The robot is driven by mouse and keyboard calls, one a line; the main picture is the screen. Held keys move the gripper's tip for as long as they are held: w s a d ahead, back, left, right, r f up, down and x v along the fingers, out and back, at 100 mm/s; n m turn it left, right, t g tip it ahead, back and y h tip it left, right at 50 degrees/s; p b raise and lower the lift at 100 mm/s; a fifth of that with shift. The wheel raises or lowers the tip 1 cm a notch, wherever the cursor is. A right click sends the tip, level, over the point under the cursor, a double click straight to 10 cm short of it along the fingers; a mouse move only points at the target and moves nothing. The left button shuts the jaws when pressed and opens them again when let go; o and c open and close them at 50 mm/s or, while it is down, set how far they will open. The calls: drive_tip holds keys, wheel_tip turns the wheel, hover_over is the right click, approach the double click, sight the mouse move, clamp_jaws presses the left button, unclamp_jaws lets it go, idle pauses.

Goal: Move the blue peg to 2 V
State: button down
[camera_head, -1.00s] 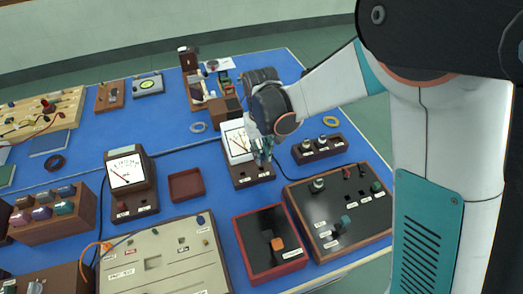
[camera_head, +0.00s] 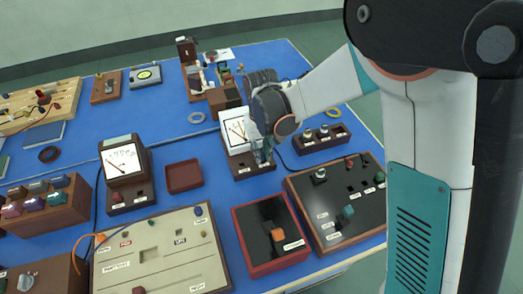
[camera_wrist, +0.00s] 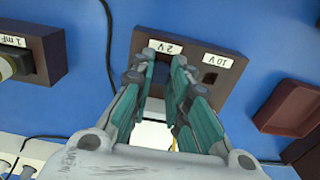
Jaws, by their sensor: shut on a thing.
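A dark empty-looking hole (camera_wrist: 210,78) shows by the 10 V label. My gripper (camera_head: 262,156) is at the front of this base. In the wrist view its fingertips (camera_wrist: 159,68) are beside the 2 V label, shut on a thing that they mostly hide.
A second meter (camera_head: 122,160) stands to the left, with an empty brown tray (camera_head: 184,176) between. A red-rimmed switch box (camera_head: 270,238) and a black-topped panel (camera_head: 345,205) are in front. A component block (camera_head: 321,139) stands right of my gripper, and a dark cable runs nearby.

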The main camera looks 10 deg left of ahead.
drive_tip(key=c, duration=1.4)
unclamp_jaws()
drive_tip(key=shift+c, duration=0.2)
wheel_tip(320, 180, up, 12)
